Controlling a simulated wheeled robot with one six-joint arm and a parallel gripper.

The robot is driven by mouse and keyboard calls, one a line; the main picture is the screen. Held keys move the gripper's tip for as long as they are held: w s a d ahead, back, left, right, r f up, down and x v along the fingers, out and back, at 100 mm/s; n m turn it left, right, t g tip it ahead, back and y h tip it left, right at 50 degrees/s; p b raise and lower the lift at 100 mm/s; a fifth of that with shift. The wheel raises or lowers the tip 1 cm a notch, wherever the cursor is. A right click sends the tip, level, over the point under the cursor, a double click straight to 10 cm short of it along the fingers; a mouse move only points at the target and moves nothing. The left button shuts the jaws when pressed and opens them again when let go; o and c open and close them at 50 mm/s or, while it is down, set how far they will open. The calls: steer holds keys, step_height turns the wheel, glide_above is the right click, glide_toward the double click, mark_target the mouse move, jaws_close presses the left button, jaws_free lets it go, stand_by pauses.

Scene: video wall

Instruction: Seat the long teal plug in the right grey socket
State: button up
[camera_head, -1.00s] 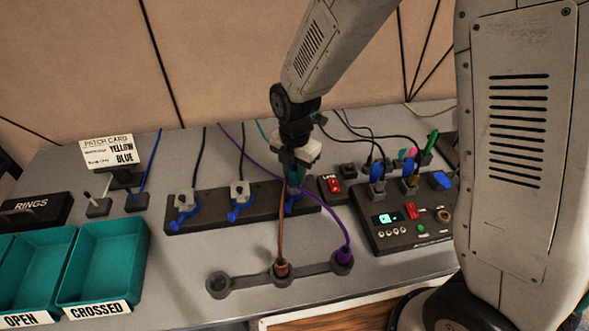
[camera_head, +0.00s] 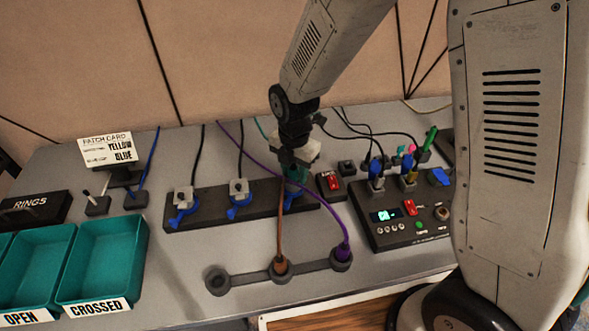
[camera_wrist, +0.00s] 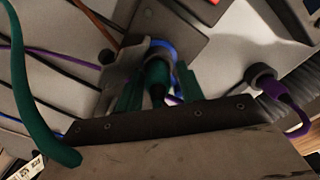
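My gripper (camera_head: 296,164) points down over the right end of a dark bar (camera_head: 262,203). It is shut on the teal plug (camera_head: 298,173), which also shows between the fingers in the wrist view (camera_wrist: 157,72). The plug stands roughly upright at the right socket position, with a blue part (camera_wrist: 160,47) around or just behind it. The right socket is mostly hidden by gripper and plug, so I cannot tell how deep the plug sits. A thick teal cable (camera_wrist: 32,110) runs down the left of the wrist view.
Two more grey sockets with blue levers, left (camera_head: 183,199) and middle (camera_head: 238,194), sit on the bar. A purple cable (camera_head: 333,212) and a brown cable (camera_head: 281,230) pass close to the gripper. A red switch box (camera_head: 331,184) stands just right.

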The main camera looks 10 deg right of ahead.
steer(key=shift+w+a+r, duration=0.1)
steer(key=shift+w+r, duration=0.05)
steer(key=shift+w, duration=0.05)
steer(key=shift+w+r, duration=0.1)
steer(key=shift+r, duration=0.3)
steer(key=r, duration=0.6)
steer(key=shift+s+r, duration=0.25)
steer(key=shift+r, duration=0.15)
